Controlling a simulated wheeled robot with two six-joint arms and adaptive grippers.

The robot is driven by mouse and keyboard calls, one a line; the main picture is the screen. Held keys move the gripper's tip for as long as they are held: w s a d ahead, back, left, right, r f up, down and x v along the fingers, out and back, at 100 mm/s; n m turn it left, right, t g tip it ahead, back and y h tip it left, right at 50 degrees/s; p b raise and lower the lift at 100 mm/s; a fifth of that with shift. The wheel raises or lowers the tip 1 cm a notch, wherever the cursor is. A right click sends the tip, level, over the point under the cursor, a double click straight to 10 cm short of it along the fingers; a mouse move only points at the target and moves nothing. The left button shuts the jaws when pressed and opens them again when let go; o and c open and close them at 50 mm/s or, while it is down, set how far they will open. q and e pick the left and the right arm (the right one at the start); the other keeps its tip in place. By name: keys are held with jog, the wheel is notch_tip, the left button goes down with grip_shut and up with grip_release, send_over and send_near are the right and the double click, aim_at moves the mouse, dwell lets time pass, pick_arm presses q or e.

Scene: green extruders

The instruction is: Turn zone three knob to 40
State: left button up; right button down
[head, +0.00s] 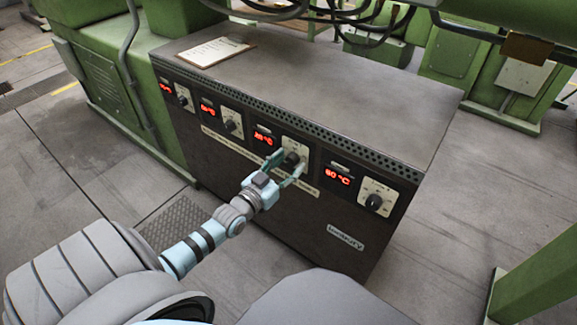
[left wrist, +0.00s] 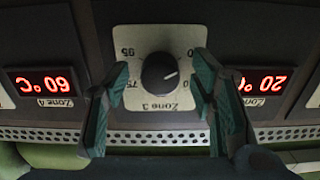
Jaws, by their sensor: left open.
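The zone three knob (head: 291,158) is a round black dial on a pale scale plate, on the front panel of a dark control cabinet (head: 340,105). In the left wrist view, which shows the panel upside down, the knob (left wrist: 160,73) is central, its white mark pointing right and slightly up. The red display (left wrist: 263,81) to its right there reads 20 °C. My left gripper (head: 291,163) is open at the knob. Its green fingers (left wrist: 161,66) stand on either side of the knob, with gaps visible. My right gripper is out of view.
The zone four knob (head: 374,202) and its display (head: 338,177), reading 60 °C, sit to the right. The zone two knob (head: 231,125) is to the left. A clipboard (head: 215,51) lies on the cabinet top. Green machines and cables stand behind.

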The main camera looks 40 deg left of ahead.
pick_arm(q)
jog(key=shift+w, duration=0.25)
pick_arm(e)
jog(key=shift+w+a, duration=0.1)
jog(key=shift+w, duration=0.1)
pick_arm(q)
jog(key=shift+c, duration=0.3)
jog(key=c, duration=1.1)
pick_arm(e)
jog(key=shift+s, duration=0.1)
